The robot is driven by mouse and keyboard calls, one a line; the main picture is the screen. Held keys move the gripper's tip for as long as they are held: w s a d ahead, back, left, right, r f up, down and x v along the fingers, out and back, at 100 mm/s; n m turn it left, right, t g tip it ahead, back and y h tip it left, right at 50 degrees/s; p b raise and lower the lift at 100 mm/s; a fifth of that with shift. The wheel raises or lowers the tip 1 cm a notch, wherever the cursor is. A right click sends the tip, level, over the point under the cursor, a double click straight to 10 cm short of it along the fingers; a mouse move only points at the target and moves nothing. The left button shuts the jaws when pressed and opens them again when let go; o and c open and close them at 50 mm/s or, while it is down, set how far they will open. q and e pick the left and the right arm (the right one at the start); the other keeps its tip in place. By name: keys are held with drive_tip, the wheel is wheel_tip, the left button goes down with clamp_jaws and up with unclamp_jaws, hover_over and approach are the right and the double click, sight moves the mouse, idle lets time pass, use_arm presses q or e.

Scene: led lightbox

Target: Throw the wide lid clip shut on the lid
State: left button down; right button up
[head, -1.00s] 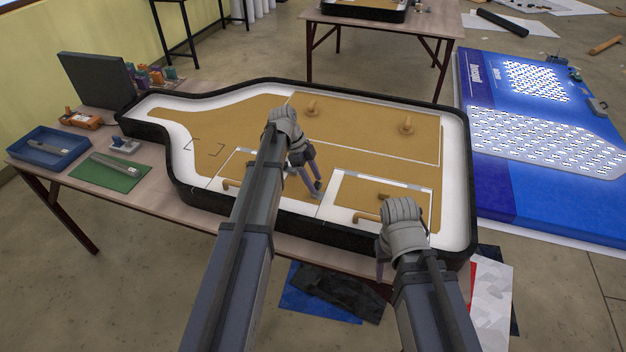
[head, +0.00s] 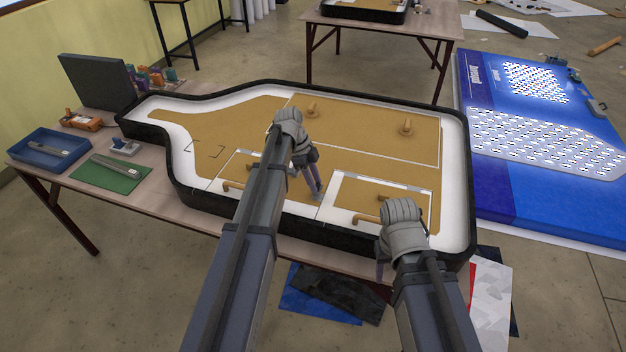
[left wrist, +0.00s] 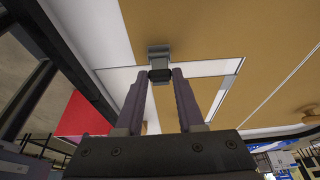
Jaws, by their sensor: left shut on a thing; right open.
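The wide lid clip (left wrist: 159,55) is a small grey block with a dark lower part, seen between my fingertips in the left wrist view. My left gripper (left wrist: 160,76) is shut on it, low over the lightbox. In the head view, my left gripper (head: 318,194) points down near the left edge of the right tan lid (head: 400,190); the clip is too small to make out there. The lid lies in the lightbox with a wooden handle. Whether the clip lies flat on the lid is unclear. My right gripper (head: 380,270) is open and empty at the box's front edge.
The black-walled lightbox (head: 460,130) fills the table, with wooden pegs (head: 312,107) standing on its tan panel. A blue tray (head: 45,150), a green mat (head: 105,175) and a dark upright panel (head: 98,80) are at the left. Another table stands behind.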

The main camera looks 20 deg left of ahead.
use_arm(q)
drive_tip(key=shift+s+d+y+p, duration=0.1)
drive_tip(key=shift+d+y+p, duration=0.3)
drive_tip(key=shift+d+y, duration=0.6)
drive_tip(key=shift+d+f+y, duration=0.2)
drive_tip(key=shift+d+y, duration=0.15)
drive_tip(key=shift+y, duration=0.65)
drive_tip(key=shift+d+f+y+b, duration=0.3)
drive_tip(key=shift+d+y+b, duration=0.25)
drive_tip(key=shift+y, duration=0.35)
drive_tip(key=shift+d+f+y+b, duration=0.2)
drive_tip(key=shift+y+b, duration=0.2)
drive_tip(key=shift+y, duration=0.1)
drive_tip(key=y+b, duration=0.1)
drive_tip(key=b, duration=0.1)
drive_tip(key=d+f+y+b, duration=0.1)
drive_tip(key=y+b, duration=0.1)
drive_tip(key=d+f+y+b, duration=0.1)
drive_tip(key=y+b, duration=0.1)
drive_tip(key=b, duration=0.1)
drive_tip(key=shift+f, duration=0.1)
drive_tip(key=shift+d+t+y+b, duration=0.2)
drive_tip(key=shift+t+y+b, duration=0.1)
drive_tip(key=shift+y+b, duration=0.6)
